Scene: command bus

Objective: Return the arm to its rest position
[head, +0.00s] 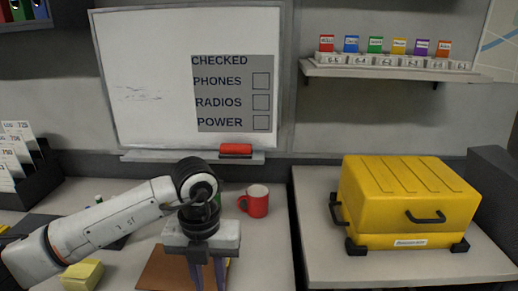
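My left arm (105,222) comes in from the left, bends at a dark wrist joint and points its gripper (209,278) straight down over the desk. My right arm and gripper are not in view.
A red mug (256,201) stands close behind and right of the gripper. A yellow sticky-note block (82,275) lies below the forearm. A yellow case (405,200) stands on the right counter. A whiteboard (150,60) with a red eraser (235,150) hangs behind.

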